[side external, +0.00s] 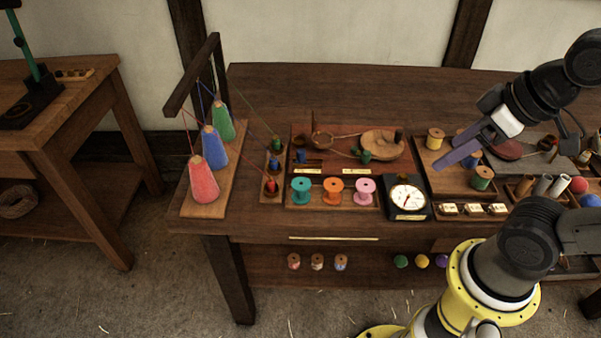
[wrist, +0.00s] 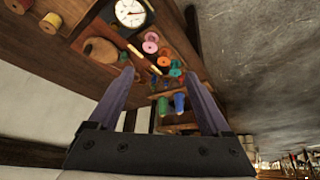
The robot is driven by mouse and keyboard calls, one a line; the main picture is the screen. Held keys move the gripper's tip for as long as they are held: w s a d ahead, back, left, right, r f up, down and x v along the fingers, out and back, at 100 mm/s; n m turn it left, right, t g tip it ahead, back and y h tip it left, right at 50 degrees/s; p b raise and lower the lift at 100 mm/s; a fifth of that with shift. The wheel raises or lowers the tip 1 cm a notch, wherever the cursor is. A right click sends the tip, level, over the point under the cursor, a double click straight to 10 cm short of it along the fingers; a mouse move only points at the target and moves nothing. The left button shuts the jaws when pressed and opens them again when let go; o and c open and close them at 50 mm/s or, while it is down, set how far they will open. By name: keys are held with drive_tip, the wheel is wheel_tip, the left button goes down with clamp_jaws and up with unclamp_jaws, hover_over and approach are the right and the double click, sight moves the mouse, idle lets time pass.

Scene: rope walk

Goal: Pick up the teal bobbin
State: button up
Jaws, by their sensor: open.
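The teal bobbin (side external: 301,190) stands at the left end of a row in a wooden tray (side external: 330,206), with an orange bobbin (side external: 333,191) and a pink bobbin (side external: 365,190) to its right. In the wrist view the teal bobbin (wrist: 175,69) is small and far off, beyond the fingertips and nearer the right one. My gripper (side external: 440,160) is open and empty, above the right part of the bench and well to the right of the teal bobbin. Its two fingers (wrist: 158,76) frame the wrist view.
A dial gauge (side external: 407,199) sits right of the pink bobbin. Red, blue and green thread cones (side external: 203,182) stand under a wooden frame (side external: 193,75) at the left, with threads running to small spools. A yellow spool (side external: 435,138) is near my gripper. The bench's back strip is clear.

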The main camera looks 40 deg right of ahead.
drive_tip(key=w+r+n, duration=0.5)
drive_tip(key=w+n, duration=0.1)
drive_tip(key=n, duration=0.5)
drive_tip(key=n+g, duration=0.6)
drive_tip(key=n, duration=0.9)
hover_over(301, 183)
wheel_tip(301, 183, down, 18)
drive_tip(key=shift+f, duration=5.25)
